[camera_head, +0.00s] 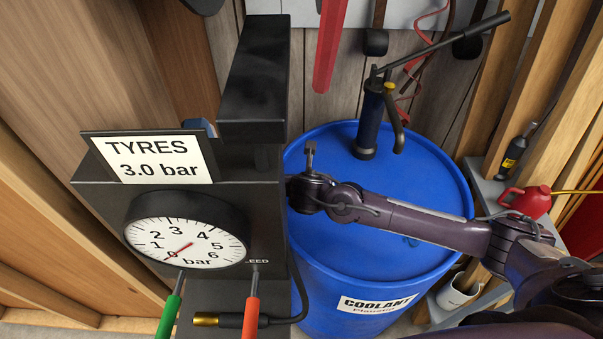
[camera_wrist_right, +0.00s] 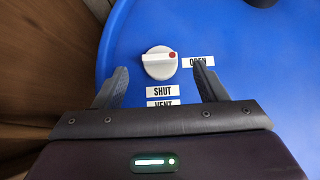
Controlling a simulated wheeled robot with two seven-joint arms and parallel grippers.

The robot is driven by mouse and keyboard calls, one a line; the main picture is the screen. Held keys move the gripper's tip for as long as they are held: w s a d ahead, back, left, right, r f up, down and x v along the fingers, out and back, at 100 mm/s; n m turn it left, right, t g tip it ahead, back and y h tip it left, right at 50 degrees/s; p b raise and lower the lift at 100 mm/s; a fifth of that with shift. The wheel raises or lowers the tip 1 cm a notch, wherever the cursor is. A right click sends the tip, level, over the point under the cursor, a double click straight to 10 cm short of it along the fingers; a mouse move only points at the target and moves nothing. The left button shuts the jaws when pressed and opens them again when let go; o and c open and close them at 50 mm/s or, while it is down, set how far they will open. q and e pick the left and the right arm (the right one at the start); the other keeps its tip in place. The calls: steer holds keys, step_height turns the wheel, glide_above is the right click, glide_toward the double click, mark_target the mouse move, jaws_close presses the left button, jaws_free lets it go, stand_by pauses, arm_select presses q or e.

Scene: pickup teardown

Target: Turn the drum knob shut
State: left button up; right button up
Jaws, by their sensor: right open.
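The blue coolant drum (camera_head: 425,185) stands behind a dark gauge stand in the head view. In the right wrist view, the drum top (camera_wrist_right: 245,100) carries a round pale knob (camera_wrist_right: 159,63) with a raised bar and a red dot. The dot faces right, towards the OPEN label (camera_wrist_right: 198,62). The SHUT label (camera_wrist_right: 162,91) is below the knob, with the partly covered VENT label (camera_wrist_right: 164,103) under it. My right gripper (camera_wrist_right: 162,68) is open, its fingers apart on either side of the knob in the picture; contact cannot be told. The knob is hidden in the head view. My left gripper is not in view.
The gauge stand (camera_head: 265,90) with its tyre gauge (camera_head: 187,240) and TYRES sign (camera_head: 150,158) rises left of my right arm. A hand pump (camera_head: 370,120) stands on the drum's far side. A red can (camera_head: 527,202) sits on a right-hand shelf.

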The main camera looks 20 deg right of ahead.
steer(key=x, duration=0.3)
steer(key=shift+w+f, duration=0.2)
steer(key=shift+w, duration=0.1)
steer(key=shift+w+d+f+p, duration=0.15)
steer(key=shift+w+f+p, duration=0.15)
steer(key=shift+w+f, duration=0.2)
steer(key=shift+s, duration=0.1)
steer(key=c, duration=1)
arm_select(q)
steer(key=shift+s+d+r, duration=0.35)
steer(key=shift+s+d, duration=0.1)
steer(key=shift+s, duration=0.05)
